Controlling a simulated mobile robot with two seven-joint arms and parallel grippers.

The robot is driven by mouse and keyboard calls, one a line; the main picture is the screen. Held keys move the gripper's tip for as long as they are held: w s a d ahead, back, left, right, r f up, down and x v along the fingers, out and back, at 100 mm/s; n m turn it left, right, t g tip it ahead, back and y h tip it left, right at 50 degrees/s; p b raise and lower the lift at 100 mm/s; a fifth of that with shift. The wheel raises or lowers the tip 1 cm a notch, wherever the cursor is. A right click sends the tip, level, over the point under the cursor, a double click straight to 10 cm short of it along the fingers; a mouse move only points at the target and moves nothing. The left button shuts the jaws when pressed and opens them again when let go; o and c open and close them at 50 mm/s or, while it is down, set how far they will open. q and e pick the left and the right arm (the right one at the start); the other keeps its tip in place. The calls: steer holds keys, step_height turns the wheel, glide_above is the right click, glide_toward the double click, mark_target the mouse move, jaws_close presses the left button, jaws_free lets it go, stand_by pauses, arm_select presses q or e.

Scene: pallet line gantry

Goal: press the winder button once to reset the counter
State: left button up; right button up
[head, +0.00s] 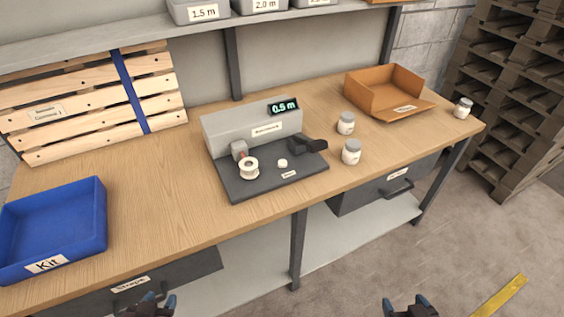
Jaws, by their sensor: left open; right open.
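The winder (225,133) is a grey machine with a dark base plate in the middle of the wooden bench. Its counter display (283,106) reads 0.5 m. A small round white button (282,163) sits on the base plate, between a white spool (248,168) and a black part (308,146). My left gripper (158,299) is open at the bottom edge, in front of the bench. My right gripper (406,303) is open at the bottom edge, further right. Both are well apart from the winder.
A blue Kit tray (103,220) stands at the left on the bench (150,210). Several white jars, one of them here (351,152), stand right of the winder. An orange open bin (408,85) is at the back right. A shelf (150,53) runs above. The bench front before the winder is clear.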

steer(key=shift+w, duration=0.1)
steer(key=c, duration=1)
steer(key=shift+w+r, duration=0.15)
steer(key=shift+w, duration=0.05)
jaws_close()
steer(key=shift+w+r, duration=0.1)
steer(key=shift+w, duration=0.05)
steer(key=shift+s+f, duration=0.25)
steer(key=shift+s, duration=0.25)
steer(key=shift+w, duration=0.15)
steer(key=shift+w+a+r, duration=0.1)
steer(key=shift+w+r, duration=0.1)
steer(key=shift+w, duration=0.1)
